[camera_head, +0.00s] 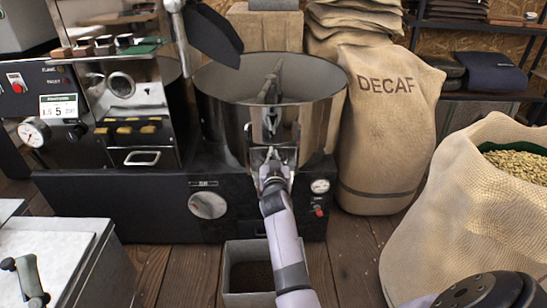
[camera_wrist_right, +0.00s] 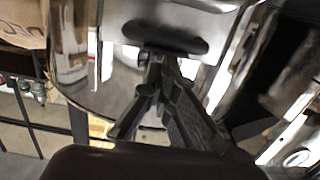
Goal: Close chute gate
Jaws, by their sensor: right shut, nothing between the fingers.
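The chute gate is a shiny metal plate on the front of the round steel cooling bin (camera_head: 225,85). My right arm and gripper largely cover it in the head view. In the right wrist view a metal plate (camera_wrist_right: 185,14) carries a dark rounded bar (camera_wrist_right: 165,38), apparently its handle. My right gripper (camera_head: 270,160) is at the front of the bin, shut with nothing between its fingers. In the right wrist view its fingertips (camera_wrist_right: 160,58) are just below the dark bar; I cannot tell if they touch it. My left gripper is not in view.
An open box (camera_head: 248,299) with dark contents stands on the wooden floor below the chute. The roaster (camera_head: 60,150) is at left. A DECAF sack (camera_head: 385,130) and an open sack of pale beans (camera_head: 440,220) are at right.

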